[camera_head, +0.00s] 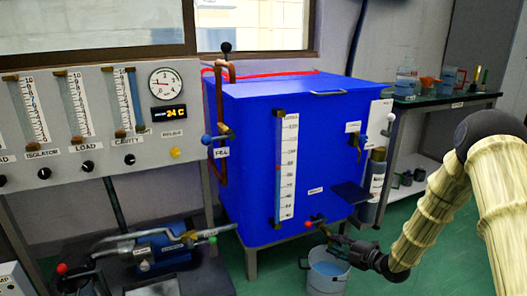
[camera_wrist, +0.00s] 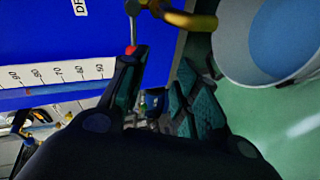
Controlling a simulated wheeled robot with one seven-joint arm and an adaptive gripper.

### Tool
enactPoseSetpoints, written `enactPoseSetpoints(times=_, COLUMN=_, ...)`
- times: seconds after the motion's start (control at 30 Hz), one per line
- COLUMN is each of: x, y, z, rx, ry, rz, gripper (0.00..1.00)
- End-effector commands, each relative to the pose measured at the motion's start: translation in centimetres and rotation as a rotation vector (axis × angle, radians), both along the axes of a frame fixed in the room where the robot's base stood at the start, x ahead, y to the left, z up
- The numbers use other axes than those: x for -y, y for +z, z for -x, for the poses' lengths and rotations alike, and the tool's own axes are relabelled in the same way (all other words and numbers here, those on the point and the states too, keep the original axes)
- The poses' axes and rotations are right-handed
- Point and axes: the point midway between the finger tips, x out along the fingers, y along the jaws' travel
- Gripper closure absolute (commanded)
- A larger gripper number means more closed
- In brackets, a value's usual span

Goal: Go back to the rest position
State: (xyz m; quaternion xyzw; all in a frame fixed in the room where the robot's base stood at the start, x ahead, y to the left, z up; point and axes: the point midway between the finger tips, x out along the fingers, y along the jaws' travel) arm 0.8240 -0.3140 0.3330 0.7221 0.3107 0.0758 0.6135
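My gripper (camera_head: 328,236) is low in front of the blue tank (camera_head: 255,150), by the red-knobbed drain valve (camera_head: 309,224). In the wrist view my gripper (camera_wrist: 164,60) has its two dark fingers apart, with a gap and nothing held between them. The valve's red knob (camera_wrist: 131,50) shows right at the left finger's tip; I cannot tell whether they touch. My arm comes in from the right side of the head view, bent down towards the valve.
A grey bucket (camera_head: 314,281) with blue liquid stands on the green floor below my gripper; it also shows in the wrist view (camera_wrist: 232,60). A black shelf (camera_head: 352,193) juts from the tank. A pump (camera_head: 160,249) and control panel (camera_head: 100,110) are left, a bench (camera_head: 440,101) right.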

Motion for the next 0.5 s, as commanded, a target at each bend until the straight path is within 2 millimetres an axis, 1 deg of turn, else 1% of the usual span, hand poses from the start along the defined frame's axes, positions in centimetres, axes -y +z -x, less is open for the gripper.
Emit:
enactPoseSetpoints(times=0.03, x=-1.4, y=-1.5, z=1.7, rx=-0.097, ry=-0.041, rz=-0.051, gripper=0.69)
enactPoseSetpoints(times=0.07, x=-2.1, y=-2.6, z=2.8, rx=-0.16, ry=-0.074, rz=-0.085, gripper=0.69)
enactPoseSetpoints(times=0.1, x=-2.9, y=-4.0, z=4.3, rx=-0.245, ry=-0.124, rz=-0.131, gripper=0.69)
enactPoseSetpoints(times=0.17, x=-4.1, y=-6.2, z=6.8, rx=-0.373, ry=-0.205, rz=-0.198, gripper=0.69)
enactPoseSetpoints(times=0.2, x=-4.8, y=-7.5, z=8.6, rx=-0.452, ry=-0.259, rz=-0.237, gripper=0.69)
enactPoseSetpoints(times=0.27, x=-5.7, y=-9.4, z=11.5, rx=-0.569, ry=-0.344, rz=-0.294, gripper=0.69)
enactPoseSetpoints(times=0.3, x=-6.2, y=-10.5, z=13.4, rx=-0.642, ry=-0.402, rz=-0.327, gripper=0.69)
enactPoseSetpoints(times=0.37, x=-7.0, y=-12.0, z=16.5, rx=-0.747, ry=-0.492, rz=-0.372, gripper=0.69)
enactPoseSetpoints(times=0.4, x=-7.4, y=-12.9, z=18.6, rx=-0.812, ry=-0.552, rz=-0.4, gripper=0.69)
enactPoseSetpoints(times=0.47, x=-8.0, y=-14.0, z=21.8, rx=-0.908, ry=-0.648, rz=-0.435, gripper=0.69)
enactPoseSetpoints(times=0.5, x=-8.2, y=-14.6, z=24.0, rx=-0.966, ry=-0.714, rz=-0.458, gripper=0.69)
